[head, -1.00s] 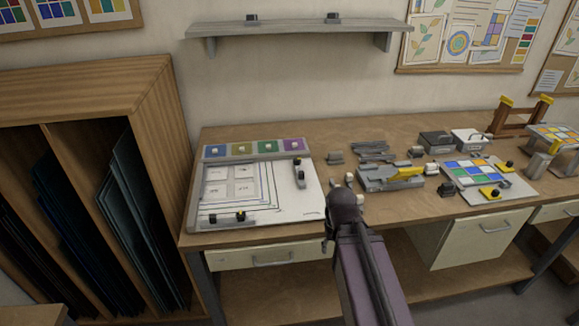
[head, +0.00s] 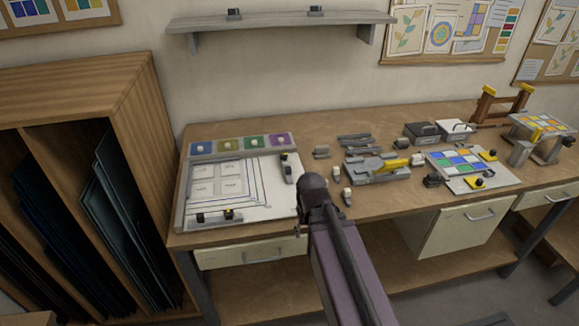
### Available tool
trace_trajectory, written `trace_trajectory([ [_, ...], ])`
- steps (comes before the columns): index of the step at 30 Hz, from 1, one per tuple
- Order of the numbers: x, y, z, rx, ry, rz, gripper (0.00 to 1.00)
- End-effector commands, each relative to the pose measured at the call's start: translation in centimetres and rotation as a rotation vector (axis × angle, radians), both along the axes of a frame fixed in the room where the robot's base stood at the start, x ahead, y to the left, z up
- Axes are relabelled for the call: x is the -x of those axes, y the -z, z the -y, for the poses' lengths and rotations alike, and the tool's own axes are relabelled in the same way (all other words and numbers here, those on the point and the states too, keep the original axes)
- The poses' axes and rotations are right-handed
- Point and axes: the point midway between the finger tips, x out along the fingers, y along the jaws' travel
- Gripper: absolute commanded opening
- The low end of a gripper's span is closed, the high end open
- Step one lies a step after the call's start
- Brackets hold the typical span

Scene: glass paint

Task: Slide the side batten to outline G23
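The pale layout board (head: 262,206) lies at the left end of the bench, with nested outlines drawn on its white sheet. The outline labels are too small to read, so I cannot tell which is G23. The side batten (head: 288,170), a short dark bar with a black knob, stands at the board's upper right. My gripper (head: 300,230) is at the board's front right corner, mostly hidden behind my dark wrist. I cannot tell whether it is open or touching anything. The side batten appears clear of it.
A tray of coloured knobbed blocks (head: 240,144) lines the board's back. A grey and yellow cutting fixture (head: 380,168) and small white-topped pieces stand to the right. Farther right is a coloured glass panel (head: 465,165). A wall shelf (head: 280,28) hangs above.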

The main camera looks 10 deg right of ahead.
Motion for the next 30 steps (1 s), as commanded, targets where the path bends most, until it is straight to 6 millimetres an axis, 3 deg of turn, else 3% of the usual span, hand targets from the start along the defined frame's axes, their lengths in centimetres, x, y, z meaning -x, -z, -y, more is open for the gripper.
trace_trajectory([
  [5,-4.3,-3.2,-0.6,-0.001,-0.004,0.060,0.66],
  [18,-17.5,-12.3,-0.5,-0.001,-0.003,0.278,0.66],
  [24,-21.1,-14.6,-0.5,-0.001,-0.002,0.342,0.66],
  [30,-22.2,-15.2,-0.5,-0.001,-0.001,0.366,0.66],
])
